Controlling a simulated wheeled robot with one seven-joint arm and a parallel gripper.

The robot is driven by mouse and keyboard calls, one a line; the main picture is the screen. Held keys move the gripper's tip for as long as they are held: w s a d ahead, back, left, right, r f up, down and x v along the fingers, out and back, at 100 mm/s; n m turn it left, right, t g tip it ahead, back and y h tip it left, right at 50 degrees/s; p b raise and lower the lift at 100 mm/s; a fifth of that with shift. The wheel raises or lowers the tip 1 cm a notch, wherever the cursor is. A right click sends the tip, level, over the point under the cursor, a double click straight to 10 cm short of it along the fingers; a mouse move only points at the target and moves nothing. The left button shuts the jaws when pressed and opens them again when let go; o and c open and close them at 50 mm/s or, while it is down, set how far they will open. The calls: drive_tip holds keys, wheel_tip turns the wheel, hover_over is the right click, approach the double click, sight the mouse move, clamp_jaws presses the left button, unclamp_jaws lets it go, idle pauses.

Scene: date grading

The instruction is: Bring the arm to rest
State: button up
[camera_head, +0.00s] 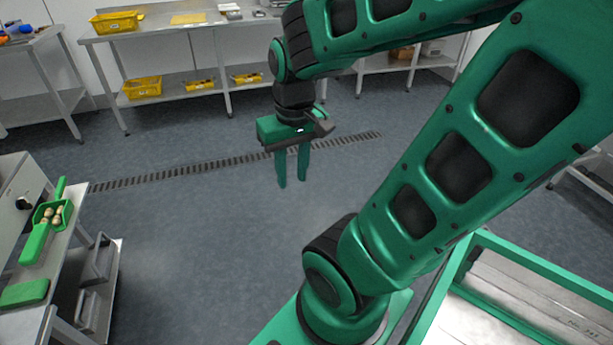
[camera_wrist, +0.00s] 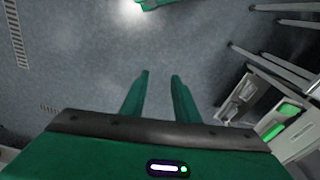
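My green arm reaches across the right and upper part of the head view. My gripper (camera_head: 292,183) hangs from it over open floor, with its fingers pointing down. In the wrist view the two green fingers of my gripper (camera_wrist: 159,76) stand apart with only bare floor between them. The gripper is open and empty, and it touches nothing.
At left, a steel table (camera_head: 62,262) holds a green scoop (camera_head: 34,243) with several dates in its tray. Steel benches with yellow crates (camera_head: 117,22) stand along the back wall. A drain grate (camera_head: 200,170) crosses the floor. The floor (camera_head: 215,235) beneath my gripper is clear.

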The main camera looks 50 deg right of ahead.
drive_tip(key=s+r+m+g, duration=0.1)
drive_tip(key=s+m, duration=0.1)
drive_tip(key=s, duration=0.4)
drive_tip(key=shift+d+y, duration=0.3)
drive_tip(key=shift+d, duration=0.05)
drive_tip(key=shift+w, duration=0.15)
drive_tip(key=shift+w+f, duration=0.15)
drive_tip(key=shift+w, duration=0.3)
idle(0.5)
